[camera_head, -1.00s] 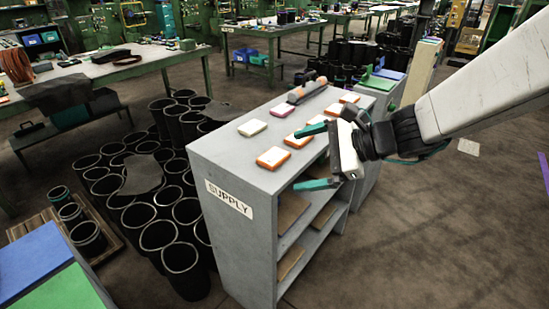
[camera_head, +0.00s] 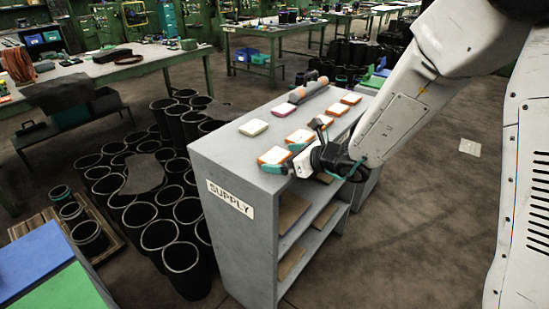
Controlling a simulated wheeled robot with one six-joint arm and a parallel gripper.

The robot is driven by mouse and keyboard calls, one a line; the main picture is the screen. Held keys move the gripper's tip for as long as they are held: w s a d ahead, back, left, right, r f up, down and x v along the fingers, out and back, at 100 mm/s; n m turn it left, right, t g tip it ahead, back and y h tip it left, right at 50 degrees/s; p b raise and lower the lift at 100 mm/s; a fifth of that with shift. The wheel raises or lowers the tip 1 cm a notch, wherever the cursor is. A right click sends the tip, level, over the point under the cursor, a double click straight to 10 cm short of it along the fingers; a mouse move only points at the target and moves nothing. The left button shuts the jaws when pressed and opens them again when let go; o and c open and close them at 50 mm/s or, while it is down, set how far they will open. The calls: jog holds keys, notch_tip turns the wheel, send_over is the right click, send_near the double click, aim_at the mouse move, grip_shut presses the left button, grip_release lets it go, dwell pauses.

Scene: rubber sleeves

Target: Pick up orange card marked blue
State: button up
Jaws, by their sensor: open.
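Several orange cards with pale tops lie on the top of the grey supply shelf. The nearest orange card (camera_head: 274,156) is at the shelf's front left, and others are farther back: one (camera_head: 300,137), one (camera_head: 336,109) and one (camera_head: 351,99). No blue mark can be made out on any of them. My gripper (camera_head: 284,158) is low over the shelf top, its teal fingers apart at the right side of the nearest card. One finger is near the card's far right corner, the other near its front edge. I cannot tell whether they touch it.
Blue and green panels (camera_head: 38,262) stand at front left.

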jog(key=shift+w+a+f, duration=0.2)
jog(key=shift+w+a, duration=0.05)
jog(key=shift+a, duration=0.1)
jog(key=c, duration=1)
jog(key=shift+r, duration=0.1)
